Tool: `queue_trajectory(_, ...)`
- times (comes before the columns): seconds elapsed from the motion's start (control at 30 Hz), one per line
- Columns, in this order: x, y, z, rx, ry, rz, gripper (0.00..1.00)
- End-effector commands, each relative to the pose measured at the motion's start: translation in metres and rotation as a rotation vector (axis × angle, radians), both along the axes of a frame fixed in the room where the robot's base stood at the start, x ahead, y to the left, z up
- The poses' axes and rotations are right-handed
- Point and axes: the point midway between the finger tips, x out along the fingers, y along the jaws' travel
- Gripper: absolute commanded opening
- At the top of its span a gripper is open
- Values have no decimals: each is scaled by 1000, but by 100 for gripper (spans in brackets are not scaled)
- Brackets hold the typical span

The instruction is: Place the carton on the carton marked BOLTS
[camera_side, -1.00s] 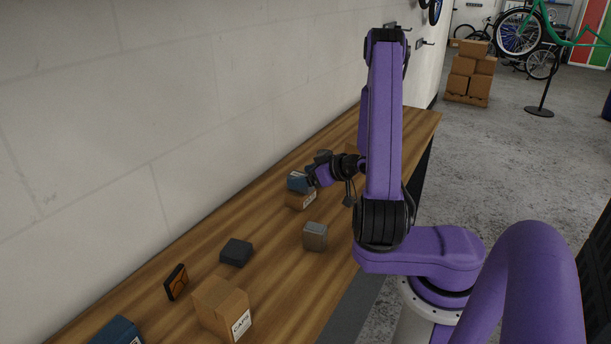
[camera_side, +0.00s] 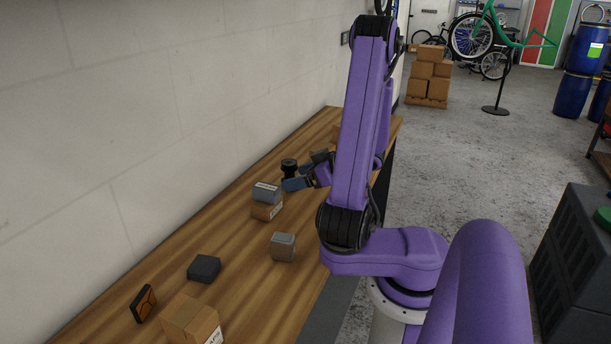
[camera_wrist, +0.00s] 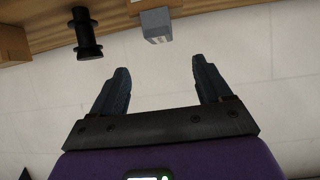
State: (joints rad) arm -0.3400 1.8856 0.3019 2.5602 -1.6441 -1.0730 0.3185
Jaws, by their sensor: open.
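A grey carton (camera_side: 266,191) with a pale label lies on top of a small cardboard carton (camera_side: 268,210) on the bench. The lower carton has a pale label too small to read, so I cannot confirm BOLTS. My gripper (camera_side: 292,184) is open and empty, to the right of the grey carton and apart from it. In the wrist view the open fingers (camera_wrist: 160,80) have nothing between them. The grey carton (camera_wrist: 156,25) shows beyond the fingertips there, with part of a cardboard surface next to it.
A black spool-shaped object (camera_side: 289,168) stands close behind my gripper; it also shows in the wrist view (camera_wrist: 86,35). A grey block (camera_side: 283,246), a dark box (camera_side: 204,268), an orange-and-black item (camera_side: 144,303) and a larger cardboard box (camera_side: 190,322) are nearer. Bare wood lies between them.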

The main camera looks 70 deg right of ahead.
Motion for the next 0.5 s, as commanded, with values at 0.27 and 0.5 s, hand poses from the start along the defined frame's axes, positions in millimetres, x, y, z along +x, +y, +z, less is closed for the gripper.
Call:
queue_trajectory(0.27, -12, 1, 7, -3, 6, 2, 78)
queue_trajectory(0.5, 16, -7, 3, -69, 76, 41, 78)
